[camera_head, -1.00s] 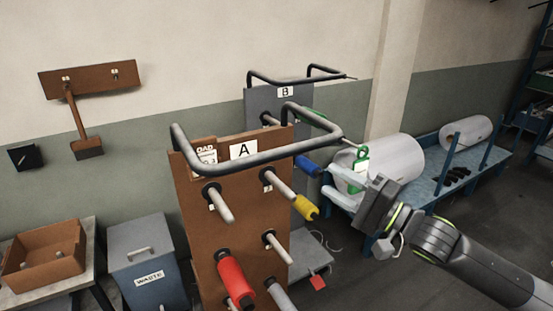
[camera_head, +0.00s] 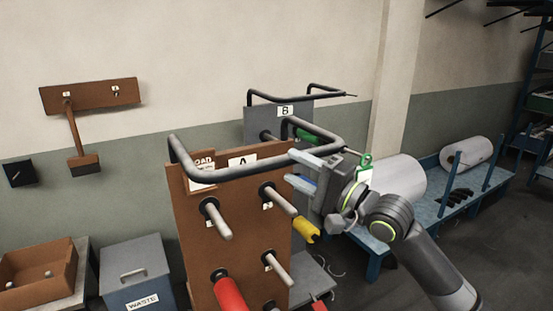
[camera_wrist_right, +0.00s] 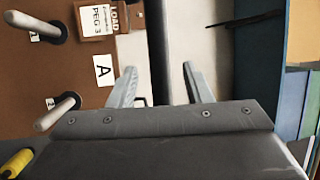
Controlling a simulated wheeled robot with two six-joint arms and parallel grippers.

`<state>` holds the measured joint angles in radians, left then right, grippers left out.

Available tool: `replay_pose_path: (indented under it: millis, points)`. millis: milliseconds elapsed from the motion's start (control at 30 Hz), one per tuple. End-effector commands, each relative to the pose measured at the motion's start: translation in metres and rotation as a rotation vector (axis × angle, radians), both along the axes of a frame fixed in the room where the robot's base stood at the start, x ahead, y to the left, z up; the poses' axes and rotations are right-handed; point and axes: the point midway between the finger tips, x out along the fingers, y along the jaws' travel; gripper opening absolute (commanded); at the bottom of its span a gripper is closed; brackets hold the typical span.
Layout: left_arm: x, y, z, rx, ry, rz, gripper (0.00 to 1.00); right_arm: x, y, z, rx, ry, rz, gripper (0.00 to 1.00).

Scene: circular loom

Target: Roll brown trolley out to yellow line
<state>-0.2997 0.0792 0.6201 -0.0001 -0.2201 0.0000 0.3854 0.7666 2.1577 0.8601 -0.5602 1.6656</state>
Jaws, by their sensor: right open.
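The brown trolley (camera_head: 245,195) is an upright panel marked A, with several pegs on its face. Its dark tubular handle (camera_head: 225,172) loops out from the top. My right gripper (camera_head: 301,169) is open beside the handle's right end, fingers pointing left. In the right wrist view, a dark bar that looks like the handle (camera_wrist_right: 157,40) passes between the two open fingers (camera_wrist_right: 160,88); contact cannot be told. The brown panel (camera_wrist_right: 60,85) fills the left of that view. My left gripper and the yellow line are not in view.
A grey trolley (camera_head: 262,98) marked B stands close behind. A waste bin (camera_head: 135,272) and a brown box (camera_head: 38,262) on a table stand left. A blue rack with white rolls (camera_head: 467,153) is at the right. Dark floor (camera_head: 480,235) is open at right.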

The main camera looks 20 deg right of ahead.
Motion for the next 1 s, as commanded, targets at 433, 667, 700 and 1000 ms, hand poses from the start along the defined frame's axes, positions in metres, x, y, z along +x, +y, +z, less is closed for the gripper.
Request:
replay_pose_path:
  millis: [433, 667, 700, 1000]
  points:
    - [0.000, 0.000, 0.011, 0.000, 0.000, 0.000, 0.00, 0.044, 0.025, 0.010, 0.003, -0.001, -0.001, 0.45]
    - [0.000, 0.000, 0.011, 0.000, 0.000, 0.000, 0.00, 0.049, 0.029, 0.010, 0.000, 0.001, -0.001, 0.45]
    - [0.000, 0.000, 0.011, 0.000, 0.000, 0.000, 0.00, 0.049, 0.029, 0.010, -0.001, 0.000, -0.001, 0.45]
    - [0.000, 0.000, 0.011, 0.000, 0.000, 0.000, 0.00, 0.049, 0.029, 0.010, 0.000, 0.000, -0.002, 0.25]
